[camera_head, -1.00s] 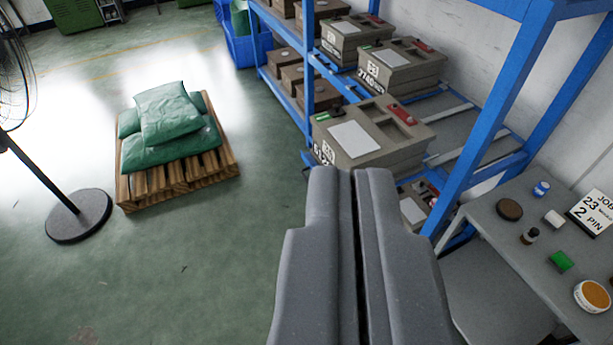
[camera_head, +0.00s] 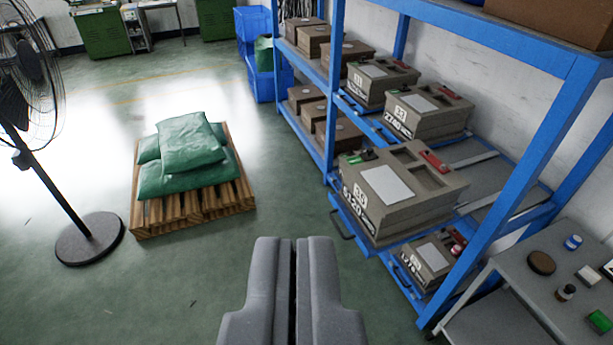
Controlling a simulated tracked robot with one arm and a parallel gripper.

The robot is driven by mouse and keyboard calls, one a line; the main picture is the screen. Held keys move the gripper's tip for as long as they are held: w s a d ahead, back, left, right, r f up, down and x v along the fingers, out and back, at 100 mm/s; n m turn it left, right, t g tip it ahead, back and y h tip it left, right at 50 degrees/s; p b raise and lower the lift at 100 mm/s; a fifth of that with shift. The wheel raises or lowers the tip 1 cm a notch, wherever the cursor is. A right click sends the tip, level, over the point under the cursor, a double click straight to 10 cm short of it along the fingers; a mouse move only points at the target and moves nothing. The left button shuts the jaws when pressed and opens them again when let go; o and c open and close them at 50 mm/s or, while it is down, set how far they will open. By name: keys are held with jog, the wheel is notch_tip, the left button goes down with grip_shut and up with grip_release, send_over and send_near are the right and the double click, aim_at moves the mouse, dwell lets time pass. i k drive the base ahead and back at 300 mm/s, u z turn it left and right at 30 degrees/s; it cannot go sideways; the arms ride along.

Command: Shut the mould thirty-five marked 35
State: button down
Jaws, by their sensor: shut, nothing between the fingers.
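Several grey-brown box-shaped moulds sit on the blue rack. The nearest mould (camera_head: 398,195) rests on a blue pull-out tray, with a white plate, dark recesses and a red part on top; its front reads about "5120". A mould marked "2740" (camera_head: 428,110) is behind it, another (camera_head: 380,82) is further back, and a smaller one (camera_head: 432,258) is on the lower level. Their two-digit marks are too small to read surely, so I cannot tell which is 35. My gripper (camera_head: 296,245) is shut and empty, over the floor, left of the nearest mould and apart from it.
The blue rack post (camera_head: 335,90) and low front rails bound the shelves. A grey table (camera_head: 545,290) with small items is at lower right. A pallet (camera_head: 190,212) with green sacks (camera_head: 186,155) and a fan (camera_head: 88,238) stand left. Floor between pallet and rack is clear.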

aim_at(401, 197)
jog(key=u, duration=0.05)
jog(key=i, duration=1.6)
jog(key=z, duration=0.55)
